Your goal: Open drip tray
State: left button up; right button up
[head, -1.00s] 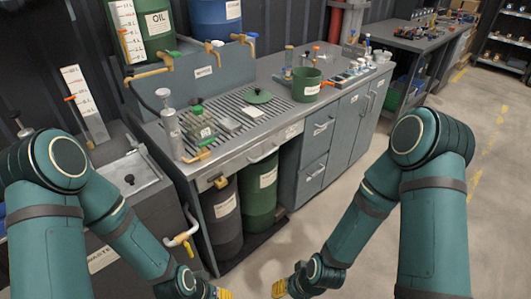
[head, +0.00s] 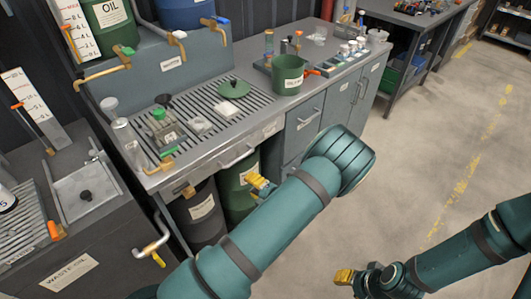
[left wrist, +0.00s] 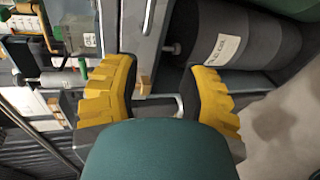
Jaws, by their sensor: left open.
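The slatted drip-tray top (head: 187,122) lies in the grey counter. On the counter's front edge below it is a metal bar handle (head: 237,156), with a small label to its right; I take this front as the drip tray's. It looks closed. My left gripper (head: 262,186) has yellow fingers and is in front of the drums, below and right of the handle, apart from it. In the left wrist view the left gripper (left wrist: 165,78) is open and empty, with a small tan valve between its fingers in the background. My right gripper (head: 344,277) is low over the floor.
A dark drum (head: 196,214) and a green drum (head: 238,190) stand under the counter. The waste bin (head: 85,255) at left has a projecting pipe handle (head: 153,242). A green pot (head: 288,74) and bottles stand on the counter. The floor at right is free.

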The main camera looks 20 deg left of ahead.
aim_at(234, 161)
pick_arm(q)
jog(key=shift+m+t, duration=0.6)
jog(key=shift+m, duration=0.1)
jog(key=shift+w+d+r+b+x, duration=0.1)
jog(key=shift+w+r+b+x, duration=0.25)
jog(key=shift+x, duration=1.9)
jog(key=shift+w+d+r+b+x, duration=0.15)
jog(key=shift+w+b+x, duration=0.2)
jog(key=shift+x, duration=1.85)
jog(key=shift+w+d+r+b+x, duration=0.1)
jog(key=shift+w+r+b+x, duration=0.25)
jog(key=shift+x, duration=1.9)
jog(key=shift+o, duration=0.3)
jog(key=shift+w+f, duration=0.1)
grip_shut()
